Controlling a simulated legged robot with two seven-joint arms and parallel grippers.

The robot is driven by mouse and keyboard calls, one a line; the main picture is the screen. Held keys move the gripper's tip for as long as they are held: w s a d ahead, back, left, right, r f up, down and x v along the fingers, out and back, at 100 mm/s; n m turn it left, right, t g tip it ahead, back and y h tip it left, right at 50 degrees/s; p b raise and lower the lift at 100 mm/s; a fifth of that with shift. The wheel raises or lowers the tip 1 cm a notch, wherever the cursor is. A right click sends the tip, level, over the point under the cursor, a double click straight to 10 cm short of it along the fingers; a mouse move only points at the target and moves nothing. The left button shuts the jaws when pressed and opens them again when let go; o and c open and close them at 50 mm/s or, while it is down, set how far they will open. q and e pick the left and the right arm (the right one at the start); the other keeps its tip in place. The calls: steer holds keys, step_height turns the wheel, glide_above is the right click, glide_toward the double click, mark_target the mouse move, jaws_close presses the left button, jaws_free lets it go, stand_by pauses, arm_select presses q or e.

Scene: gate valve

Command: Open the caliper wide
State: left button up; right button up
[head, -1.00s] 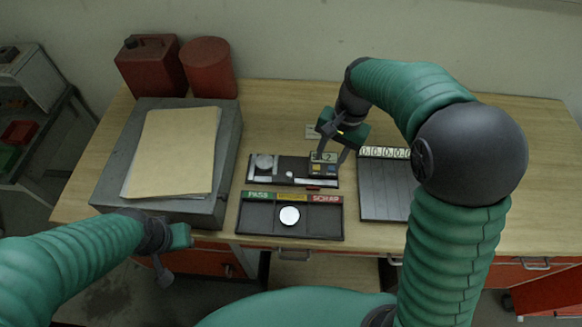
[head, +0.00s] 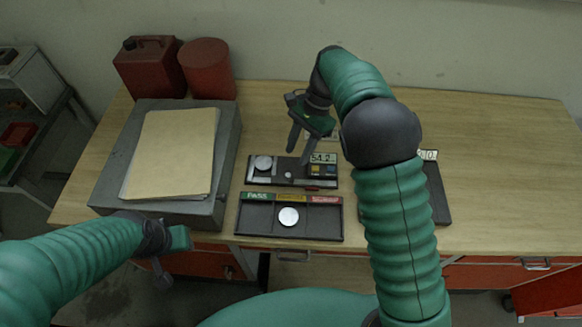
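The caliper (head: 322,171) lies on a dark base in the middle of the bench, with a display at its right end reading about 54.2. A round pale disc (head: 263,163) sits at its left end and a small light knob (head: 289,175) near its middle. My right gripper (head: 298,155) is open, its fingers pointing down over the caliper's middle, left of the display. Nothing shows between the fingers; whether they touch the caliper I cannot tell. My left gripper (head: 170,262) hangs at the bench's front left edge, away from the caliper; its opening is unclear.
A dark tray (head: 256,221) with green, yellow and red labels holds a round white disc (head: 289,216) in front of the caliper. A grey block (head: 107,174) with a folder (head: 172,153) stands left. A ribbed dark panel (head: 437,195) on the right is partly hidden by my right arm.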

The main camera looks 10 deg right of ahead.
mark_target(289, 174)
steer(key=x, duration=0.7)
steer(key=shift+c, duration=0.4)
jaws_close()
steer(key=shift+r, duration=0.1)
stand_by(0.6)
